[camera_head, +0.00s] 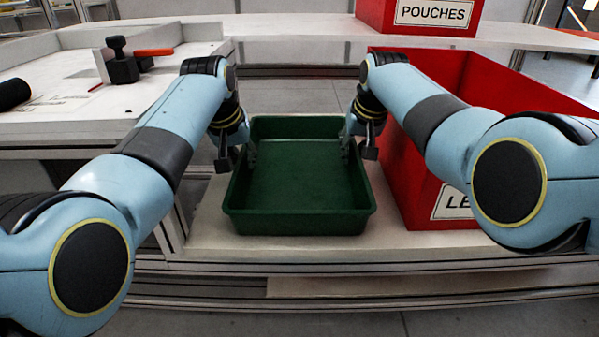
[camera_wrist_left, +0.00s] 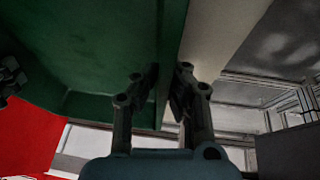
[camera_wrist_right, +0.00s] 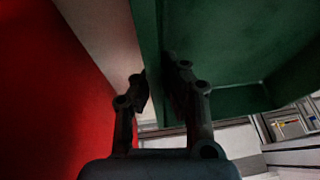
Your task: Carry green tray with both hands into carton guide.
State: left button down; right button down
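The green tray (camera_head: 300,185) is empty and appears level over the white surface in front of me; whether it touches the surface is unclear. My left gripper (camera_head: 237,152) is at its left wall and my right gripper (camera_head: 358,147) at its right wall. In the left wrist view, the left fingers (camera_wrist_left: 166,95) close in on both sides of the tray wall (camera_wrist_left: 105,45). In the right wrist view, the right fingers (camera_wrist_right: 158,92) likewise straddle the wall (camera_wrist_right: 215,45). Both look shut on it, though contact is dark. I cannot identify a carton guide.
A tall red bin (camera_head: 410,185), its label partly hidden, stands close to the tray's right. A red POUCHES box (camera_head: 418,14) is on the back shelf. A white worktop (camera_head: 75,85) with a black clamp and red handle (camera_head: 125,62) lies left. Bare surface (camera_head: 215,225) shows left of the tray.

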pick_arm(q)
jog(key=shift+r, duration=0.1)
pick_arm(e)
jog(key=shift+r, duration=0.15)
